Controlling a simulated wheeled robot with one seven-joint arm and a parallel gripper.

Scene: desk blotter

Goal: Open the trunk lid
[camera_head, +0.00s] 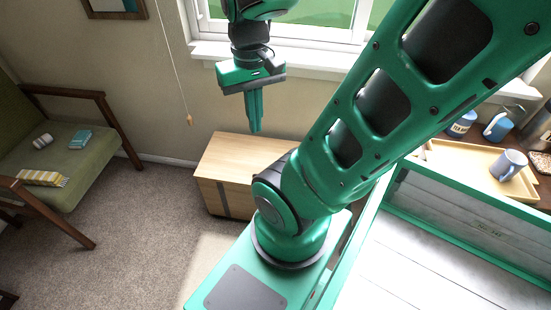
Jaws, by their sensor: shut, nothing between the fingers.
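A light wooden trunk (235,165) stands on the carpet against the wall below the window. Its flat lid looks closed. My arm's base hides its right part. A dark vertical strip shows on its front. My gripper (256,130) is shut and empty, with its green fingers pointing down. In the picture the fingertips sit just above the back edge of the trunk's lid. I cannot tell whether they touch the trunk; they look apart from it.
A green armchair (75,160) stands at the left with several small items on its seat. A pull cord (188,118) hangs by the window. At the right, a counter holds a yellow tray (465,165) and a mug (508,164). The carpet (130,245) in front is clear.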

